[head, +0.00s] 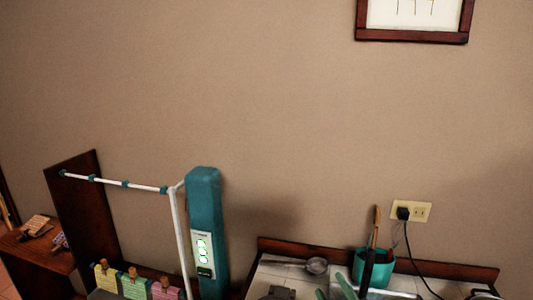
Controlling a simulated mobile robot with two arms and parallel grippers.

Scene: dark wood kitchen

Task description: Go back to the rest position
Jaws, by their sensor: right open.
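My right gripper (333,289) shows only in part at the bottom edge of the head view, as two teal fingertips set apart. It is open, with nothing seen between the tips. It is in front of the counter, left of the teal cup; the rest of it is cut off by the frame. My left gripper is not in view.
A teal cup (380,275) with utensils stands on the counter, below a wall outlet (411,211) with a black plug. A small grey bowl (317,266) is nearby. A teal post (205,210) with a lit display stands left, beside a white rod (113,182).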

